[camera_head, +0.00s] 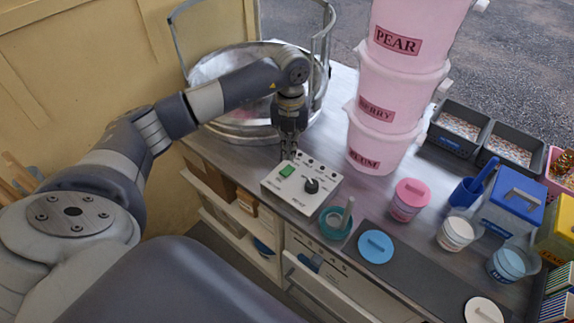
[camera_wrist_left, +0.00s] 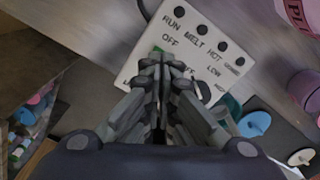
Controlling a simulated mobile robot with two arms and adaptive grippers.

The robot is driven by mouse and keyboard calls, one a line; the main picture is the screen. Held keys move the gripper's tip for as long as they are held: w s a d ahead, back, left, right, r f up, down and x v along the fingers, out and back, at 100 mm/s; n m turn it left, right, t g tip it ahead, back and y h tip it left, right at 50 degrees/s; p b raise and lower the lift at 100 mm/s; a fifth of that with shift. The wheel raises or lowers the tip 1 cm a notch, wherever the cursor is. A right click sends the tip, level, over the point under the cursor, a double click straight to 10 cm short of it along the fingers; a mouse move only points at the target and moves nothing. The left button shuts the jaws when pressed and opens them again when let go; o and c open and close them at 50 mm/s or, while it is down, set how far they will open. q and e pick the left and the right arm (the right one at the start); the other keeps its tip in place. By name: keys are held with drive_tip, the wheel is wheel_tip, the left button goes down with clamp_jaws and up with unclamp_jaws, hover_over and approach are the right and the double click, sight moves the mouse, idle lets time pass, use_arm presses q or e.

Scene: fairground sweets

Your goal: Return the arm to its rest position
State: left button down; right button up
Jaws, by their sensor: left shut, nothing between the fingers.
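My left arm reaches in from the left in the head view. Its gripper (camera_head: 288,150) points down, shut and empty, over the back edge of a white control box (camera_head: 298,203). The box has a green switch (camera_head: 287,171) and a black knob (camera_head: 311,186). In the left wrist view the closed fingers (camera_wrist_left: 162,62) cover part of the same box (camera_wrist_left: 192,22), near its green switch. The labels RUN, MELT, HOT and OFF show there. I cannot tell whether the fingertips touch the box. My right gripper is not in view.
A metal bowl (camera_head: 225,132) with upright bars stands behind the gripper. Stacked pink tubs (camera_head: 380,105) stand to its right. A teal cup (camera_head: 335,224), a blue lid (camera_head: 375,247) and a pink-lidded jar (camera_head: 408,200) are on the counter. An open drawer (camera_head: 325,285) juts out at the front.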

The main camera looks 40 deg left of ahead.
use_arm(q)
drive_tip(key=shift+r, duration=0.7)
